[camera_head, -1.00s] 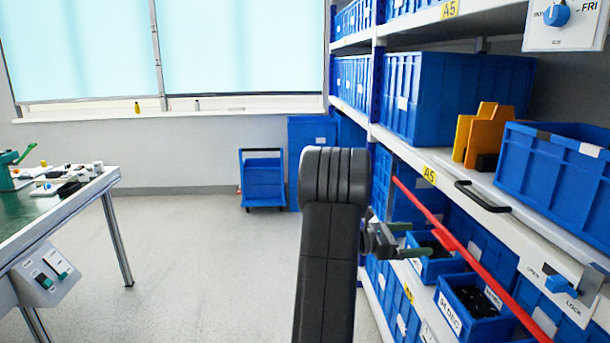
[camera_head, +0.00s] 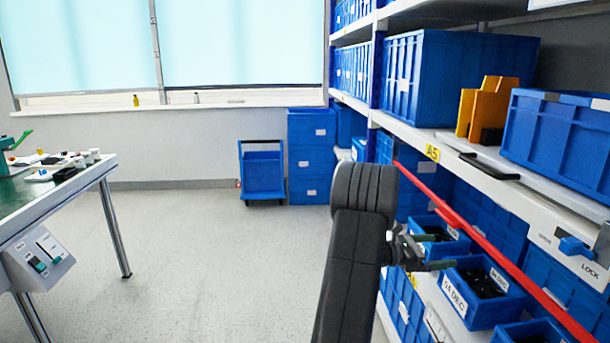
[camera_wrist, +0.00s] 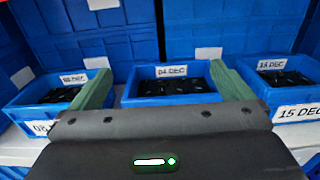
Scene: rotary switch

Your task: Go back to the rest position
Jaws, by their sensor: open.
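My gripper (camera_head: 440,252) is beside the lower shelf on the right in the head view, in front of the small blue bins. In the wrist view its two green fingers (camera_wrist: 160,85) are spread apart with nothing between them. A rotary switch with a blue knob (camera_head: 575,248) and the word LOCK is on the shelf edge at the far right. A small blue bin labelled 04 DEC (camera_wrist: 168,91) shows beyond the fingers and holds dark parts. My black arm covers part of the shelf's lower left end.
A red bar (camera_head: 470,235) runs slantwise along the shelf front, near my gripper. A workbench (camera_head: 85,200) stands at left. A blue cart (camera_head: 262,172) is at the back. The middle floor is clear.

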